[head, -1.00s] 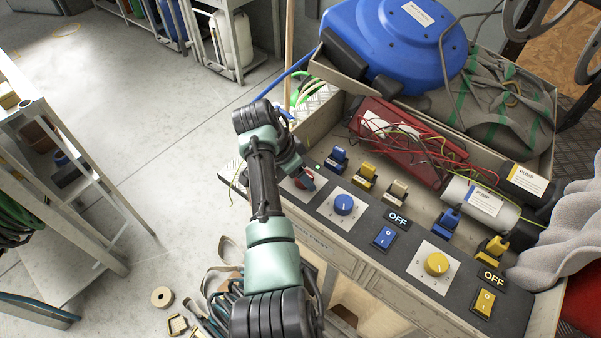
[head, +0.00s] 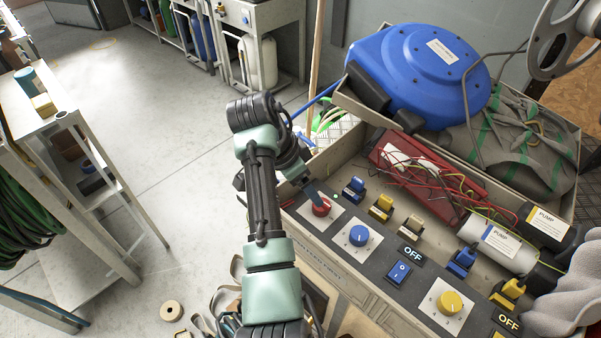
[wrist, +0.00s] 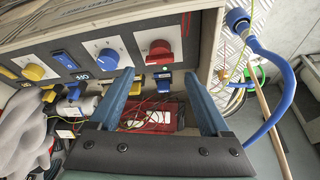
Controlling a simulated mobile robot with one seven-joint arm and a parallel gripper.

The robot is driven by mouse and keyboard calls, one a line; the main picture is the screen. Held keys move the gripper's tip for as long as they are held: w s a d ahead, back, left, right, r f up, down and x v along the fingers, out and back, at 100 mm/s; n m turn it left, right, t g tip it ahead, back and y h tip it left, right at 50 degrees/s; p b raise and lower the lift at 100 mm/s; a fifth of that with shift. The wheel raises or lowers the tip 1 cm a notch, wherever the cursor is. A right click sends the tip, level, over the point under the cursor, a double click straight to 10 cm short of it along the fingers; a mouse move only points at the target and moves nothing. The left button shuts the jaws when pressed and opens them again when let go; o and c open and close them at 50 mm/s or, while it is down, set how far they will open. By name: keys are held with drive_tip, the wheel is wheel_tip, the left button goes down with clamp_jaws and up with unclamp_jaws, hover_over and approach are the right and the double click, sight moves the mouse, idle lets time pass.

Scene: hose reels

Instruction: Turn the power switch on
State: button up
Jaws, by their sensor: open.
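A red rotary switch (head: 320,207) sits on a light square plate at the far left end of the dark control panel. It is the likely power switch, though I can read no label on it. In the wrist view the red switch (wrist: 160,52) shows ahead of and between the fingertips, with a bar-shaped handle. My gripper (wrist: 158,76) is open and empty, its two blue fingers apart. In the head view my gripper (head: 311,190) is close to the red switch; I cannot tell whether it touches. My wrist partly hides that end.
A blue knob (head: 359,236), a blue rocker switch (head: 399,272) and a yellow knob (head: 450,303) run along the panel. Blue, yellow and beige connectors stand behind. A blue hose reel (head: 420,65) and red box (head: 425,170) lie beyond.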

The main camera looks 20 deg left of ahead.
drive_tip(key=shift+v, duration=1.75)
drive_tip(key=w+d+r+n+t+y+p, duration=0.15)
drive_tip(key=r+t, duration=0.25)
drive_tip(key=r, duration=0.6)
drive_tip(key=w+d+r+n+t+y+p, duration=0.1)
drive_tip(key=w+d+r+t+y+p, duration=0.15)
drive_tip(key=r, duration=0.75)
drive_tip(key=w+d+r+n+t+y+p, duration=0.1)
drive_tip(key=w+r+n+t+p, duration=0.3)
drive_tip(key=r, duration=0.7)
drive_tip(key=s+d+r+t+p, duration=0.1)
drive_tip(key=s+d+r+t, duration=0.25)
drive_tip(key=r, duration=0.55)
drive_tip(key=s+d+r+t, duration=0.2)
drive_tip(key=s+r+t, duration=0.25)
drive_tip(key=r, duration=0.35)
drive_tip(key=s+d+r+t+h+p, duration=0.1)
drive_tip(key=s+d+r+t, duration=0.1)
drive_tip(key=s+r, duration=0.4)
drive_tip(key=s+d+r+n+t+h+p, duration=0.1)
drive_tip(key=s+d+r+t, duration=0.2)
drive_tip(key=s+r, duration=0.4)
drive_tip(key=shift+s+d, duration=0.4)
drive_tip(key=shift+s, duration=0.2)
drive_tip(key=shift+r, duration=0.15)
